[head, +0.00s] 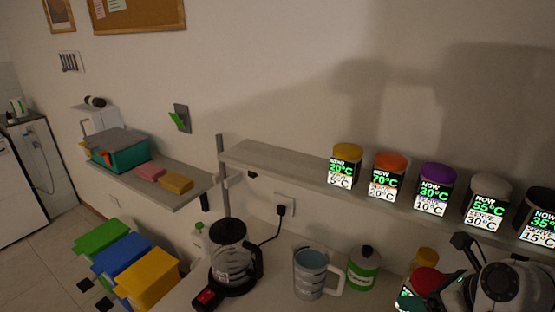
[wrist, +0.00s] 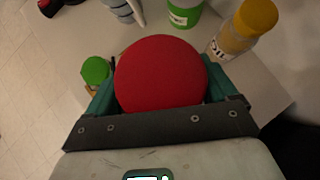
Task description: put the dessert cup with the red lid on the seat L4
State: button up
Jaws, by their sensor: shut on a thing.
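The dessert cup with the red lid (wrist: 160,72) fills the middle of the wrist view, between the two teal fingers of my gripper (wrist: 160,88). My gripper is shut on it; the lid hides most of its body. In the head view the red lid (head: 425,279) shows at the lower right, with my gripper (head: 436,290) around it, in front of and below the shelf. I cannot make out a label reading L4 in either view.
The wall shelf (head: 275,162) carries several lidded cups with displays: yellow (head: 346,165), orange (head: 388,175), purple, grey and black. Below stand a coffee pot (head: 233,260), a mug (head: 312,272), a green bottle (head: 364,268) and a yellow-capped jar (wrist: 243,28) near the held cup.

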aim_at(432, 269)
jog(key=w, duration=0.1)
jog(key=w+d+r+m, duration=0.1)
jog(key=w, duration=0.1)
jog(key=w+m+h, duration=0.1)
jog(key=shift+w+d+r+t+b, duration=0.25)
jog(key=shift+t+b, duration=0.05)
jog(key=shift+b, duration=0.1)
jog(key=w+a+f+m+h+b, duration=0.2)
jog(key=w+a+f+m, duration=0.15)
jog(key=a+f, duration=0.8)
jog(key=s+a+n+y, duration=0.1)
jog(key=s+n, duration=0.3)
jog(key=s, duration=0.4)
jog(key=shift+f+y, duration=0.45)
jog(key=shift+y, duration=0.05)
jog(key=shift+a, duration=0.1)
notch_tip(432, 269, up, 7)
jog(key=p, duration=0.3)
